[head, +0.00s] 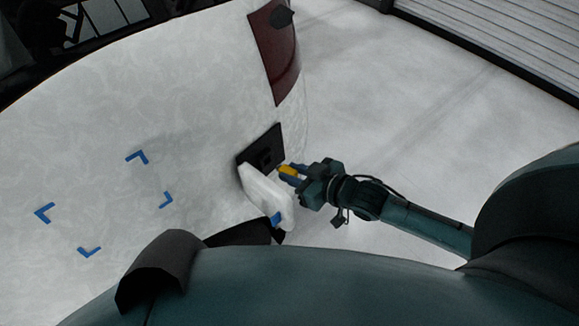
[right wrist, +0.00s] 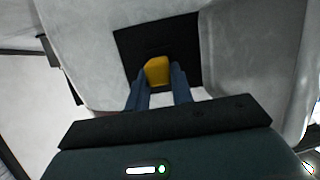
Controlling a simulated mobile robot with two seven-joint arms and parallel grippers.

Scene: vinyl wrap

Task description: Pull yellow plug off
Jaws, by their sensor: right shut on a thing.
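The yellow plug (head: 288,170) is between the blue fingers of my right gripper (head: 289,174), just off the dark socket recess (head: 272,142) in the white car's side. In the right wrist view the plug (right wrist: 157,71) sits between the two blue fingertips (right wrist: 158,78), in front of the black recess (right wrist: 188,38). My right gripper is shut on the plug. I cannot tell from the wrist view whether the plug touches the socket; in the head view it appears apart from it. My left gripper is not in view.
An open white flap (head: 265,195) stands out from the car beside the recess, close to the gripper. Blue corner marks (head: 138,157) lie on the car's white panel (head: 100,120). A red tail light (head: 274,60) is above the recess. The floor to the right is clear.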

